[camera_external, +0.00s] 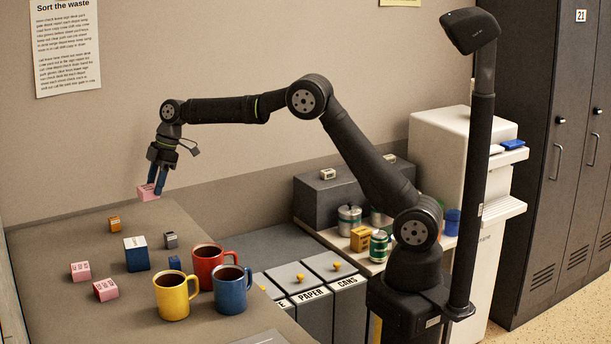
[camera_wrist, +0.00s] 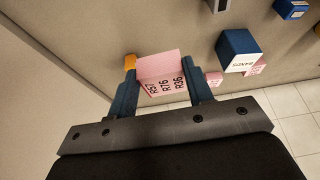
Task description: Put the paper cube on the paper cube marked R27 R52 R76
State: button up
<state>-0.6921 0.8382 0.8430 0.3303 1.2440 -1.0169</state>
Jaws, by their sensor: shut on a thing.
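My gripper (camera_external: 157,186) is shut on a pink paper cube (camera_external: 149,193) and holds it in the air over the far part of the table. In the wrist view the held cube (camera_wrist: 162,72) sits between the two blue fingers and its side print looks like R57 R76 R36. Two other pink cubes stand on the table towards the front left: one (camera_external: 80,271) farther left and one (camera_external: 106,290) nearer the camera. Their print is too small to read, so I cannot tell which is R27 R52 R76.
The blue box (camera_external: 136,254) with a white top, an orange cube (camera_external: 114,223), a grey cube (camera_external: 170,240) and a small blue cube (camera_external: 175,263) stand nearby. Red (camera_external: 207,262), yellow (camera_external: 172,295) and blue (camera_external: 230,290) mugs stand to the right. Bins (camera_external: 313,295) lie beyond.

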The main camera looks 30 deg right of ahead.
jog(key=s+a+r, duration=0.1)
jog(key=s+a, duration=0.3)
jog(key=a, duration=0.4)
jog(key=s+a+r, duration=0.1)
jog(key=s+a, duration=0.3)
jog(key=a, duration=0.4)
send_near(83, 266)
jog(key=a, duration=0.1)
jog(key=shift+s+a+f+m, duration=0.1)
jog(key=shift+a+f+m, duration=0.3)
jog(key=shift+a+f, duration=0.15)
jog(key=shift+d+f, duration=0.1)
jog(key=shift+f, duration=1.85)
jog(key=shift+f, duration=0.1)
jog(key=o, duration=1)
